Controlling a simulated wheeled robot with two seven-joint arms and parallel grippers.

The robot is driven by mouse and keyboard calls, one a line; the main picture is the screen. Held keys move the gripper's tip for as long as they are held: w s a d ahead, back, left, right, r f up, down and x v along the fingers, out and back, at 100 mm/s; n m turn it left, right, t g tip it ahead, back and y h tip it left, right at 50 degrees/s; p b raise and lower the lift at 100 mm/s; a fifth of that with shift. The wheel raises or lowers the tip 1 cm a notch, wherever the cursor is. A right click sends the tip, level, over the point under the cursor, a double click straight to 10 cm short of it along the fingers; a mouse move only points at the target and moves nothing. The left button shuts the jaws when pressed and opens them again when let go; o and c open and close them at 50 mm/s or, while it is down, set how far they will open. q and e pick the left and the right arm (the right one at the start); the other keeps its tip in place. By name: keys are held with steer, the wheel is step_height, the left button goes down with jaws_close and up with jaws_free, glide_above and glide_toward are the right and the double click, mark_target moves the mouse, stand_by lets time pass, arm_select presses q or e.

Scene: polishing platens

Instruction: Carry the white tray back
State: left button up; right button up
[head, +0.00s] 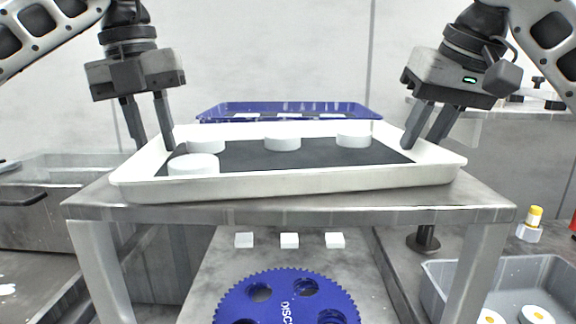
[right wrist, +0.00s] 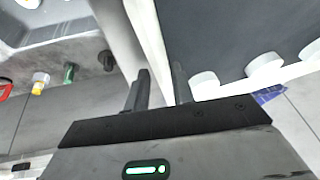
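The white tray (head: 300,184) is at the grey table, slightly askew; I cannot tell whether it touches the top or hovers just above. A dark mat lines it, with several white discs on it, one (head: 193,165) at the front left and others along the back. My left gripper (head: 156,149) has its fingers on either side of the tray's left wall and looks shut on it. My right gripper (head: 421,146) holds the right wall the same way. In the right wrist view, the tray wall (right wrist: 158,40) runs between the right fingers (right wrist: 161,72).
The grey table (head: 300,213) shows a narrow bare strip in front. A blue tray (head: 290,107) stands behind. Below are a blue toothed disc (head: 283,283), small white blocks (head: 289,240) and a grey bin (head: 448,277) at right. A yellow-capped bottle (head: 534,217) stands at far right.

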steer(key=shift+r, duration=0.15)
arm_select(q)
step_height(320, 180, up, 8)
steer(key=shift+a+f, duration=0.2)
steer(key=shift+a, duration=0.25)
arm_select(e)
steer(key=v, duration=1.1)
steer(key=shift+s+r, duration=0.2)
steer(key=shift+r, duration=0.15)
arm_select(q)
steer(key=shift+s, duration=0.1)
